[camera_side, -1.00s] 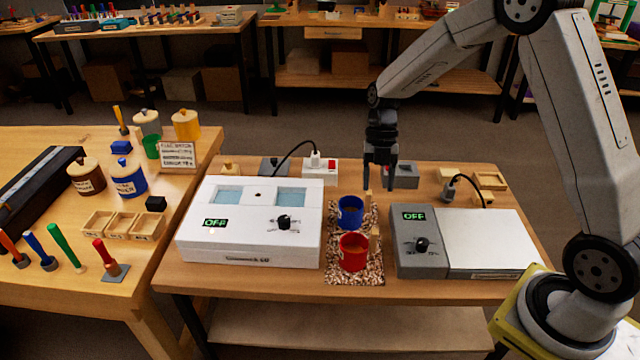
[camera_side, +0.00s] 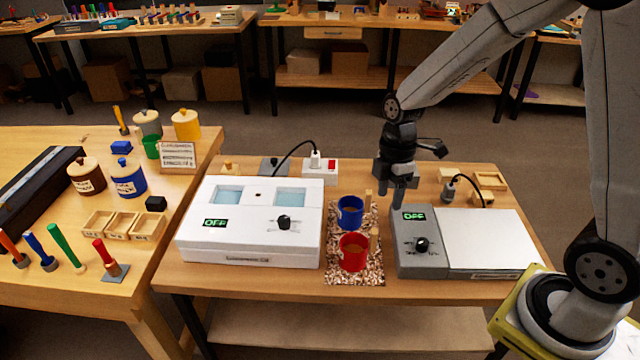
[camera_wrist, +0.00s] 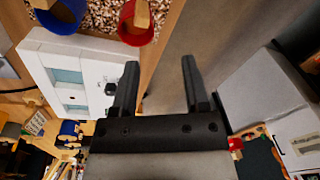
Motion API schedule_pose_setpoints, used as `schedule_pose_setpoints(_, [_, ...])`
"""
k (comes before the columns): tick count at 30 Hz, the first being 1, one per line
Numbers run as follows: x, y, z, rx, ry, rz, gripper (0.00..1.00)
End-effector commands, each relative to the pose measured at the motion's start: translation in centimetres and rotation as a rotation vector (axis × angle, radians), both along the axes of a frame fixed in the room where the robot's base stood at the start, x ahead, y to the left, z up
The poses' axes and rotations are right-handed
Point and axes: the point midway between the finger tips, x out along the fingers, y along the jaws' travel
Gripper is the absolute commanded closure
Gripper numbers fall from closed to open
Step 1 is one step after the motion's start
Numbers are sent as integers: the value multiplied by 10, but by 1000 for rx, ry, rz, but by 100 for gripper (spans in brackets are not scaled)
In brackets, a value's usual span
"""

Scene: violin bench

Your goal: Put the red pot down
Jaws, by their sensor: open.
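The red pot (camera_side: 353,257) stands upright on the speckled mat (camera_side: 343,280), with brown contents and a wooden handle at its right. It also shows at the top of the wrist view (camera_wrist: 133,32). The blue pot (camera_side: 349,216) stands just behind it on the same mat, and shows in the wrist view (camera_wrist: 58,18). My gripper (camera_side: 402,205) is above the back left of the grey control box, right of both pots and apart from them. In the wrist view its two fingers (camera_wrist: 159,85) are spread with nothing between them.
A white two-well unit (camera_side: 250,245) reading OFF stands left of the mat. A grey control box (camera_side: 412,255) with a flat plate (camera_side: 490,240), also reading OFF, stands right of it. Behind are a power strip (camera_side: 320,172) and small wooden trays (camera_side: 490,180).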

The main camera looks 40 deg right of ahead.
Motion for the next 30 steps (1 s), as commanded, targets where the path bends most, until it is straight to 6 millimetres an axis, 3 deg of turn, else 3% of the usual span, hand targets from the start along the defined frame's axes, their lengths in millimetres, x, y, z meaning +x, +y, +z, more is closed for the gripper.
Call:
schedule_pose_setpoints(21, [-55,21,7,-31,-160,-974,41])
schedule_pose_setpoints(30, [-70,26,7,18,-194,-1226,41])
